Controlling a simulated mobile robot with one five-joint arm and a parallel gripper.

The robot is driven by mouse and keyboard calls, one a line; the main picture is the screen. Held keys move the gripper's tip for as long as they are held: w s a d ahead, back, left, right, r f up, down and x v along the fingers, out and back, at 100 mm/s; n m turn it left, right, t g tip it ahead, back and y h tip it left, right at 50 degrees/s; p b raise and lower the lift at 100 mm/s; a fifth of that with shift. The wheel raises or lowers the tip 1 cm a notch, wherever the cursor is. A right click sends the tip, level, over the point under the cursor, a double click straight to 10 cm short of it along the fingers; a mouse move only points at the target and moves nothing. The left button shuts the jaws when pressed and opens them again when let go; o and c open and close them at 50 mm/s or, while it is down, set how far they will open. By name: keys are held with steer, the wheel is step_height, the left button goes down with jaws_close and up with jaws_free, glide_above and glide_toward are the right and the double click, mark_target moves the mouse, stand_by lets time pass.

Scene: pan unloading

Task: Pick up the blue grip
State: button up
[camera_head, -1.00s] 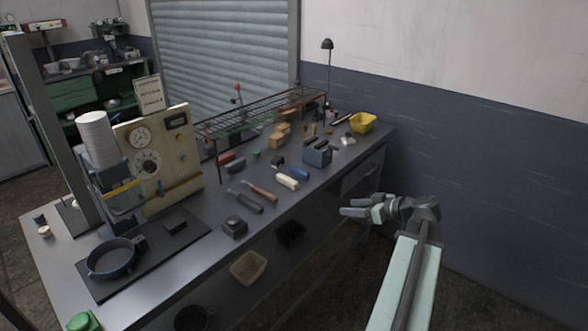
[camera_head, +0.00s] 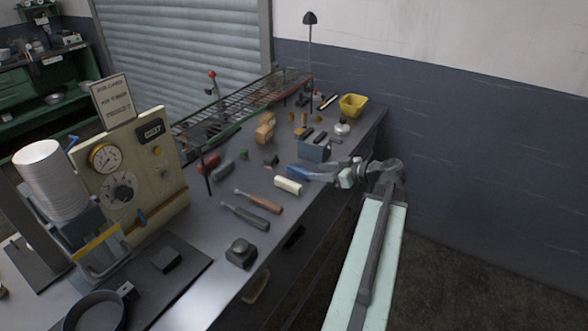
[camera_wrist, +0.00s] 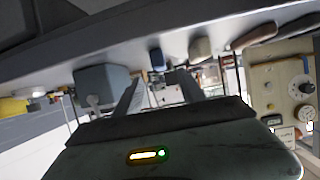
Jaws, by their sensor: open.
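The blue grip (camera_head: 298,172) lies on the workbench between a cream grip (camera_head: 288,186) and a blue-grey box (camera_head: 314,150). In the wrist view the blue grip (camera_wrist: 157,59) shows small, ahead of and between my two fingers. My gripper (camera_head: 314,177) is open and empty, reaching in from the right over the bench's front edge. Its fingertips look very near the right end of the blue grip in the head view. Whether they touch it I cannot tell. In the wrist view my gripper (camera_wrist: 160,77) has a clear gap between its fingers.
The cream grip lies close in front of the blue one. A brown-handled tool (camera_head: 260,202) and a dark-handled tool (camera_head: 246,216) lie further left. A wire rack (camera_head: 235,110) runs behind. A yellow bin (camera_head: 352,105) stands at the far right end. Right of the bench is open floor.

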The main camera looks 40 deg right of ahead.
mark_target(300, 169)
steer(key=b+x, duration=0.1)
steer(key=x, duration=0.1)
steer(key=shift+w+f, duration=0.15)
steer(key=shift+w, duration=0.2)
steer(key=shift+w+a, duration=0.1)
steer(key=shift+w, duration=0.15)
steer(key=x, duration=0.1)
steer(key=b+x, duration=0.1)
steer(key=x, duration=0.2)
steer(key=shift+w, duration=0.35)
steer(key=shift+r, duration=0.2)
jaws_close()
